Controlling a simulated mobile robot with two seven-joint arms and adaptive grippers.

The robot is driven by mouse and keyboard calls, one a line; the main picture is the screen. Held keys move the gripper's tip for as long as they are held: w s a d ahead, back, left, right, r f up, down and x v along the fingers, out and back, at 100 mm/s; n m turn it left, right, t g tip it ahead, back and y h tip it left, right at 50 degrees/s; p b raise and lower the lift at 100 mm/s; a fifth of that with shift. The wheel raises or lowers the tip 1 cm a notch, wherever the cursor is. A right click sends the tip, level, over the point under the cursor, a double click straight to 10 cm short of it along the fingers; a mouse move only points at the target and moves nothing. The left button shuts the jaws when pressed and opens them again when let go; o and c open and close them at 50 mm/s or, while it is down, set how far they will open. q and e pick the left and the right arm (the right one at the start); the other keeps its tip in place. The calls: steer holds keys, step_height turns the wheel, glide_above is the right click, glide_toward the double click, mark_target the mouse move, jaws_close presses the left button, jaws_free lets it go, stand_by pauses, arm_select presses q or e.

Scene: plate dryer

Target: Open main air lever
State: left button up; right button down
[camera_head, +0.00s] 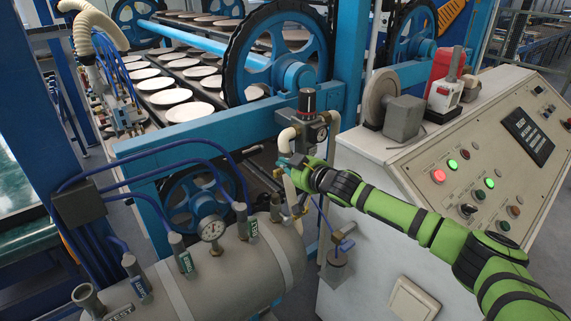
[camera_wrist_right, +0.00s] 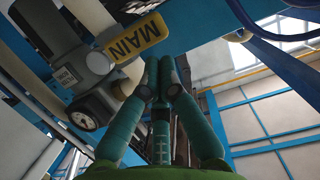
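A yellow tag marked MAIN (camera_wrist_right: 140,38) shows upside down in the right wrist view, attached to grey air fittings. I cannot clearly make out the lever itself. My right gripper (camera_head: 287,165) is at the pipes below the air regulator (camera_head: 306,110) in the head view. My left gripper is not in view.
A grey air tank (camera_head: 225,265) with a gauge and several green-tagged valves stands at the lower left. A control panel (camera_head: 480,150) with lit buttons is at the right. A pressure gauge (camera_wrist_right: 84,119) hangs left of the fingers. Blue frame beams surround the fittings.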

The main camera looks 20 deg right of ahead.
mark_target(279, 173)
steer(key=shift+s+a+f+n+h, duration=0.1)
steer(key=shift+a+f+n+h, duration=0.2)
steer(key=shift+f+n, duration=0.3)
steer(key=shift+b, duration=0.3)
steer(key=shift+s+a+f+n+t+h+b, duration=0.15)
steer(key=shift+f+n+b, duration=0.15)
steer(key=shift+f+n, duration=0.25)
steer(key=shift+w+a+f+n+t+h+b, duration=0.15)
steer(key=shift+f+n+b, duration=0.15)
steer(key=shift+n, duration=0.35)
steer(key=d+f+n+t+b, duration=0.1)
steer(key=f+n+b, duration=0.1)
steer(key=n, duration=0.1)
steer(key=f+n+t+h+b, duration=0.1)
steer(key=f+n+b, duration=0.1)
steer(key=n+b, duration=0.1)
steer(key=d+f+n+h+b, duration=0.1)
steer(key=f+n+b, duration=0.1)
steer(key=n, duration=0.2)
steer(key=shift+w+d+f+t+b, duration=0.1)
steer(key=shift+w+d+t+b, duration=0.2)
steer(key=shift+w+d+t, duration=0.1)
steer(key=shift+d+f, duration=0.1)
